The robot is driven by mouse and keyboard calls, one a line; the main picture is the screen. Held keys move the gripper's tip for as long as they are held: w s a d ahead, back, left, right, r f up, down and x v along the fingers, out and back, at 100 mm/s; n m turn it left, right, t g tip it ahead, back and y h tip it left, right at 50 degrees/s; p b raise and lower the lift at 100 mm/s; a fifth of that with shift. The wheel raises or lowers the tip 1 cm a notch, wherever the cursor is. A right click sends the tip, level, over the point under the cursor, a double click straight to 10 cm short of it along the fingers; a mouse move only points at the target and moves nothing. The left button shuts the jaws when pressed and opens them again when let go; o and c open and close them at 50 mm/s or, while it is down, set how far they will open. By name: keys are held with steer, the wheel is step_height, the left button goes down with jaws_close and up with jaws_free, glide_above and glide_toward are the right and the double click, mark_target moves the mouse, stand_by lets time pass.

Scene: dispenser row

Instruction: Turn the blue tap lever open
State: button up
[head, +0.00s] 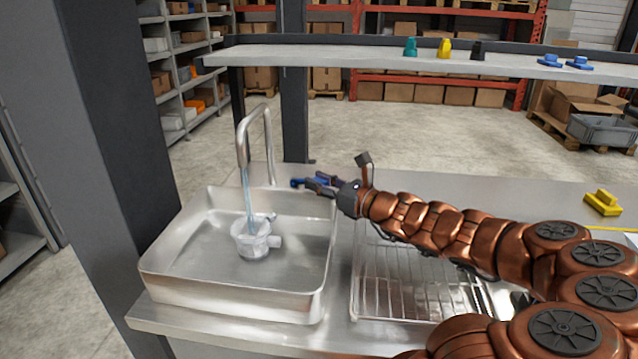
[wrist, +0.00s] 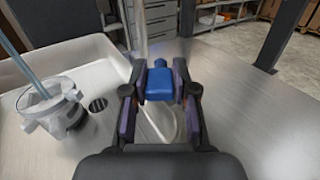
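The blue tap lever (wrist: 158,82) sits between the two fingers of my gripper (wrist: 159,88) in the wrist view. It fills the gap near the fingertips, and the fingers look closed against its sides. In the head view, the blue lever (head: 297,182) shows just past the tips of my gripper (head: 318,185), near the base of the tap (head: 243,145). The steel tap arches over the sink, and a stream of water (head: 248,198) runs from its spout. Part of the lever is hidden by my fingers.
The steel sink (head: 155,265) lies left of my gripper, and a wire drying rack (head: 415,285) lies below my arm. A shelf (head: 340,54) with small coloured pieces spans the back. A yellow piece (head: 603,203) lies on the counter at right.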

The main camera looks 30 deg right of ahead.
steer(key=o, duration=0.4)
steer(key=shift+s, duration=0.1)
steer(key=shift+v, duration=5.95)
steer(key=shift+d, duration=0.1)
